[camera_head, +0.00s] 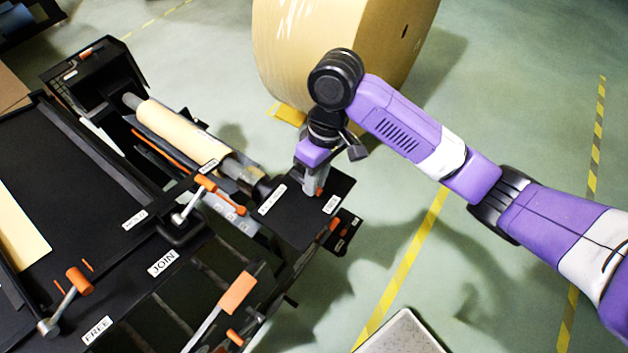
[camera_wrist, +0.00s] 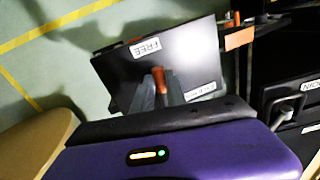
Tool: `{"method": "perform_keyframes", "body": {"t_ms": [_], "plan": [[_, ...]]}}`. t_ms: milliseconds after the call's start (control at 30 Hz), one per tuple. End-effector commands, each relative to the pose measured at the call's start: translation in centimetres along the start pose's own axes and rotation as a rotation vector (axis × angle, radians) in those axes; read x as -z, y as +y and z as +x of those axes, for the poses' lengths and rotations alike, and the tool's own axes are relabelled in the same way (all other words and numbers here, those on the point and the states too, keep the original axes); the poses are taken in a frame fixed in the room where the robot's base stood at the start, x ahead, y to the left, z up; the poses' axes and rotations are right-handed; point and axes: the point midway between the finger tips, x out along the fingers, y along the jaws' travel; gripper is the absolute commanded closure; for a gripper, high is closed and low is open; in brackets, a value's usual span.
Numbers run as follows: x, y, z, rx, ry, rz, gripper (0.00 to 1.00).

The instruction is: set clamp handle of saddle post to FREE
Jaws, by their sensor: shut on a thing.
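The saddle post's black plate (camera_head: 312,226) stands at the right end of the machine, and it fills the middle of the wrist view (camera_wrist: 128,75). A FREE label (camera_wrist: 146,46) lies on its outer side, a longer label (camera_wrist: 200,92) nearer the machine. In the head view the short label (camera_head: 331,204) is too small to read. The orange-tipped clamp handle (camera_wrist: 159,76) lies between the two labels; its pivot is hidden. My gripper (camera_head: 315,188) points down over the plate, and its fingers (camera_wrist: 161,91) are shut on the handle.
A large kraft roll (camera_head: 320,50) stands behind my wrist. A long orange-gripped lever (camera_head: 238,293) rises in front. Open green floor lies to the right.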

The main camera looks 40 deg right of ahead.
Motion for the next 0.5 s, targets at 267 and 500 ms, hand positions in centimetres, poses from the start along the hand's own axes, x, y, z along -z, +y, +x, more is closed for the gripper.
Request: {"method": "perform_keyframes", "body": {"t_ms": [267,500], "plan": [[-0.01,0.21,-0.03,-0.001,-0.02,-0.088,1.0],[0.01,0.29,-0.06,-0.001,-0.023,-0.107,1.0]]}}
